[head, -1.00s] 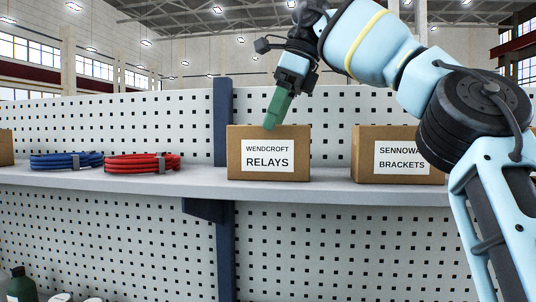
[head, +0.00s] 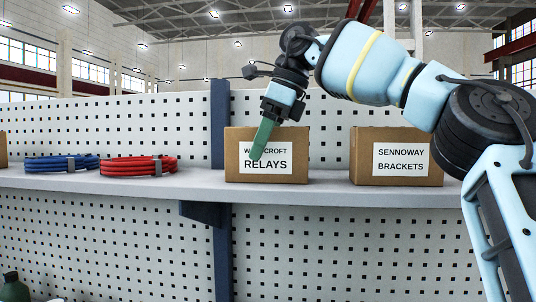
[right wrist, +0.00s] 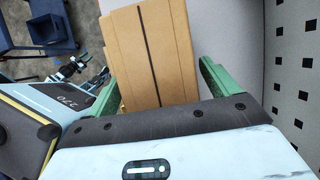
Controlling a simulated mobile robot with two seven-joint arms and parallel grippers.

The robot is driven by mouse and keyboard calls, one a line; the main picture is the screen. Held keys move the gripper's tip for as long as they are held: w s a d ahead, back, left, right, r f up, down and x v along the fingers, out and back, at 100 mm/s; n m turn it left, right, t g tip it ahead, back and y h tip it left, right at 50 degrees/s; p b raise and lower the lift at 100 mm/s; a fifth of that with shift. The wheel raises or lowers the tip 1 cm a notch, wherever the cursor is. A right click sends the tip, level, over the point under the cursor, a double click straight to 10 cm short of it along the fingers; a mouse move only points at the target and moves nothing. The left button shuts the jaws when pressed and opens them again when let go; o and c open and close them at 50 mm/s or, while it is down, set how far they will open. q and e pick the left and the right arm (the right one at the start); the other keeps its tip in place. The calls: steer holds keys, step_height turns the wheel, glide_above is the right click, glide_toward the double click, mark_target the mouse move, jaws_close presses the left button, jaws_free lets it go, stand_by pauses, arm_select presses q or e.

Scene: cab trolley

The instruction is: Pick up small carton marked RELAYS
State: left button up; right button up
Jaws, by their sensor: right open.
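The small brown carton marked WENDCROFT RELAYS (head: 290,145) stands upright on the grey shelf. My right gripper (head: 263,140) points down at it from above, and one green finger crosses the front of its label, hiding some letters. In the right wrist view, the carton's taped top (right wrist: 152,50) lies between the two spread green fingers of my right gripper (right wrist: 160,82). The left finger is close along the carton's edge; a gap shows at the right finger. I cannot tell whether either touches. My left gripper is not clearly seen.
A carton marked SENNOWAY BRACKETS (head: 395,140) stands to the right on the shelf (head: 330,190). A red cable coil (head: 137,167) and a blue one (head: 60,163) lie to the left. A perforated panel (head: 165,115) rises behind. Shelf between the cartons is clear.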

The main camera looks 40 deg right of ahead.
steer(key=shift+f, duration=0.25)
stand_by(0.5)
steer(key=c, duration=1.3)
steer(key=shift+r, duration=0.1)
